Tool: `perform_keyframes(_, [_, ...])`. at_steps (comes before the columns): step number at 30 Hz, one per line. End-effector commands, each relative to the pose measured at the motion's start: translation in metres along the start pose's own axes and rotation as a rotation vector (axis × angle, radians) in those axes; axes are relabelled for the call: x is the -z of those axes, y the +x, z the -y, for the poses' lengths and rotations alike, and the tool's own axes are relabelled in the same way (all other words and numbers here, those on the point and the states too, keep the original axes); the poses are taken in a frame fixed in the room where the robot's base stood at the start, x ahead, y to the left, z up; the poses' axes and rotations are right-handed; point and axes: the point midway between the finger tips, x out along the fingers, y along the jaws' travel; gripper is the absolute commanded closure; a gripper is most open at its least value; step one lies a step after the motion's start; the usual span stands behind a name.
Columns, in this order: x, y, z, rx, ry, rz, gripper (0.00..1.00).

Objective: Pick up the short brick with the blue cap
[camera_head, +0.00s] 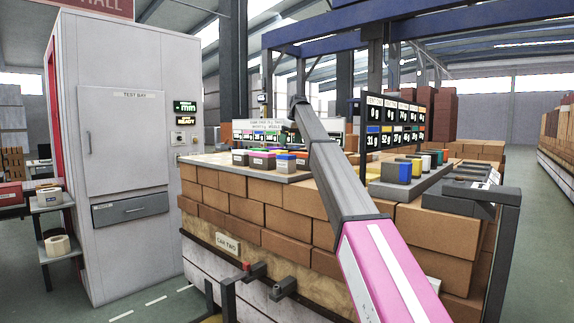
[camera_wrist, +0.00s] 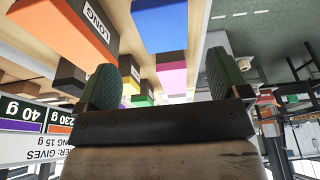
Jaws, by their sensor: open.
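A small pale brick with a blue cap (camera_head: 285,162) stands at the front right of a group of capped bricks on a grey board. In the wrist view a blue cap (camera_wrist: 160,25) shows large at the top, beyond and between the fingertips. Whether that one is short cannot be read there. My gripper (camera_wrist: 161,62) is open, its two dark green fingers apart, with nothing held between them. In the head view my arm reaches over the board; the fingers are too small to make out.
A pink cap (camera_wrist: 172,77) and an orange-capped brick labelled LONG (camera_wrist: 65,30) are close by in the wrist view. The grey board (camera_head: 300,176) rests on stacked brown bricks (camera_head: 235,205). A second group of coloured pieces (camera_head: 397,171) stands right of my arm. A tall cabinet (camera_head: 120,140) stands left.

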Motion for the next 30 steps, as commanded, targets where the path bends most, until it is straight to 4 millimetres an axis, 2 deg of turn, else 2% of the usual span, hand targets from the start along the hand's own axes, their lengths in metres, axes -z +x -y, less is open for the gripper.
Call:
perform_keyframes(5, [-0.001, 0.015, 0.001, 0.001, 0.000, 0.001, 0.06])
perform_keyframes(12, [-0.001, 0.050, 0.001, 0.000, 0.000, 0.001, 0.06])
perform_keyframes(20, [-0.001, 0.066, 0.003, 0.000, 0.000, 0.001, 0.06])
perform_keyframes(27, [-0.003, 0.100, 0.006, 0.000, 0.001, 0.001, 0.06])
perform_keyframes(30, [-0.002, 0.107, 0.005, 0.000, 0.001, 0.000, 0.06])
